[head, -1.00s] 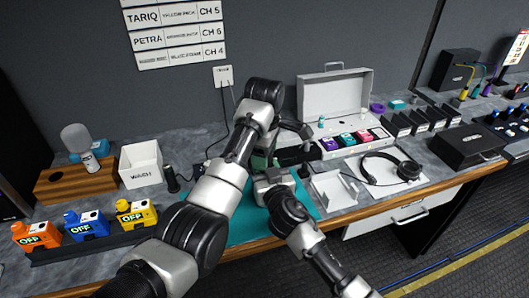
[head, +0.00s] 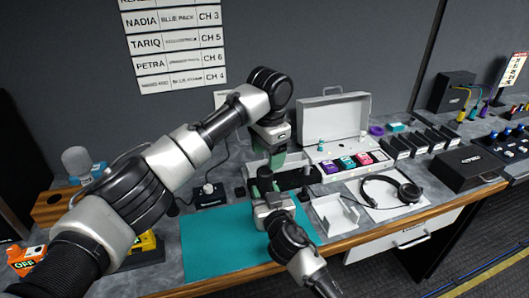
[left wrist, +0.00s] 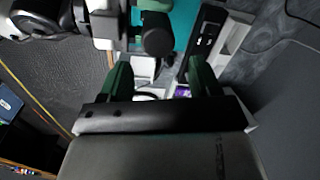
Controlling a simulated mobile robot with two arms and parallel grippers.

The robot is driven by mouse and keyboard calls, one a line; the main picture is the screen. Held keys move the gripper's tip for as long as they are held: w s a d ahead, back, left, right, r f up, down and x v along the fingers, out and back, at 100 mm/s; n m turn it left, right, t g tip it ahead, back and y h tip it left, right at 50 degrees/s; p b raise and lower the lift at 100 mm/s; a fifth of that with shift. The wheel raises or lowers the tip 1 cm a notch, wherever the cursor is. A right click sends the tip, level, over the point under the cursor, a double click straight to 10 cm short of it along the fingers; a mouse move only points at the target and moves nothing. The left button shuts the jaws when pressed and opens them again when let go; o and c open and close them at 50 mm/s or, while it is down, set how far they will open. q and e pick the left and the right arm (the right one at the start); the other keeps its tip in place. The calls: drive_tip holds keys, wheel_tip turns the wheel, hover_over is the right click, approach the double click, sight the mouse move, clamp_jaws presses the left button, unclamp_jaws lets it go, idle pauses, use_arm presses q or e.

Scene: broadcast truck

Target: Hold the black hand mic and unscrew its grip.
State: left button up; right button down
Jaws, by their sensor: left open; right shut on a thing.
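My left gripper (head: 265,184) points down over the back of the teal mat, its green fingers apart and nothing seen gripped. My right gripper (head: 272,198) is just below and in front of it, shut on the black hand mic. In the left wrist view the mic (left wrist: 158,42) shows as a dark rounded end beside my right gripper's grey body, between the lines of my open green fingers but beyond their tips in the picture. I cannot tell whether the fingers touch it.
The teal mat (head: 215,245) is largely clear at front left. A white tray (head: 335,212), headphones (head: 405,190) and an open case (head: 335,122) with coloured packs stand to the right. A small black box (head: 209,195) with a cable is left of the grippers.

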sight(264, 170)
use_arm(q)
drive_tip(key=m, duration=0.2)
drive_tip(key=shift+s+a+m+g, duration=0.15)
drive_tip(key=shift+a+m+g, duration=0.15)
drive_tip(key=shift+a+m, duration=0.1)
drive_tip(key=shift+f, duration=3.95)
drive_tip(key=c, duration=0.9)
drive_tip(key=n, duration=0.6)
drive_tip(key=shift+n, duration=0.3)
drive_tip(key=shift+c, duration=0.2)
drive_tip(key=shift+r, duration=0.1)
drive_tip(key=shift+r, duration=0.15)
drive_tip(key=shift+r, duration=0.95)
